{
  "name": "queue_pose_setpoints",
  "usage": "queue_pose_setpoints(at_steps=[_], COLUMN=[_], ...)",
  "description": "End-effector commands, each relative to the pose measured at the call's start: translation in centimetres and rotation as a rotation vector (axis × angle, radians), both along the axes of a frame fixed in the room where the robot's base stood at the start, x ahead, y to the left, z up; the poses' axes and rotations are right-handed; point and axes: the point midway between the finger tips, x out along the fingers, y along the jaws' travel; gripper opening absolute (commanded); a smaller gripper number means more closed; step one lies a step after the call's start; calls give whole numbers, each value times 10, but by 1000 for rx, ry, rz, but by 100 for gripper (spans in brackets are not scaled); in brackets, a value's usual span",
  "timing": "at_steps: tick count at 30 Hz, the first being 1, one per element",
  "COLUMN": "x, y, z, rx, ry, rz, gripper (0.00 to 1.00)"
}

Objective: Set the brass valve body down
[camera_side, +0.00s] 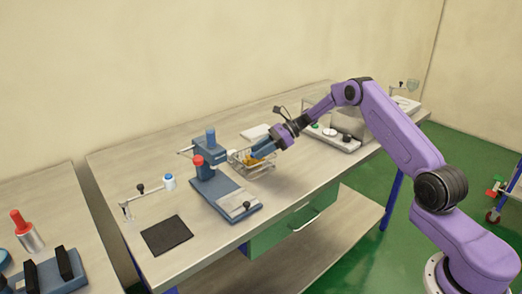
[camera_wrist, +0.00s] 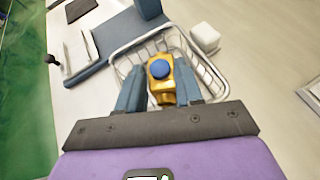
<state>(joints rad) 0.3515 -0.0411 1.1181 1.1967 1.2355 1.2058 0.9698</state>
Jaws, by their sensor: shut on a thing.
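The brass valve body (camera_wrist: 163,88) is yellow with a blue round top and sits between my gripper's two fingers in the wrist view. My gripper (camera_wrist: 158,92) is shut on it. The valve body and fingers are over or inside a wire basket (camera_wrist: 215,75); I cannot tell whether the valve body touches the basket floor. In the side view my gripper (camera_side: 264,151) reaches down into the basket (camera_side: 239,157) from the right, and a small yellow patch of the valve body (camera_side: 257,156) shows there, mostly hidden.
A blue press (camera_side: 210,165) with a red knob and a flat base stands left of the basket. A white block (camera_wrist: 205,38) is just outside the basket rim. A dark mat (camera_side: 166,235) lies at the front left. A fixture with buttons (camera_side: 330,137) stands to the right.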

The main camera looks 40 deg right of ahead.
Motion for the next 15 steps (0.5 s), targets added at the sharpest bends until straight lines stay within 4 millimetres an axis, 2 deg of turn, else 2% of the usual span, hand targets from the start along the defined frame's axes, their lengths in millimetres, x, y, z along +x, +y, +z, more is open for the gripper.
queue_pose_setpoints(at_steps=[2, 3, 5, 15], x=[0, 0, 0, 0], y=[0, 0, 0, 0], z=[-1, -2, -2, 0], rx=[2, 0, 0, 0], ry=[-1, 1, 0, 0], rz=[0, 0, 0, 0], gripper=[0, 42, 61, 61])
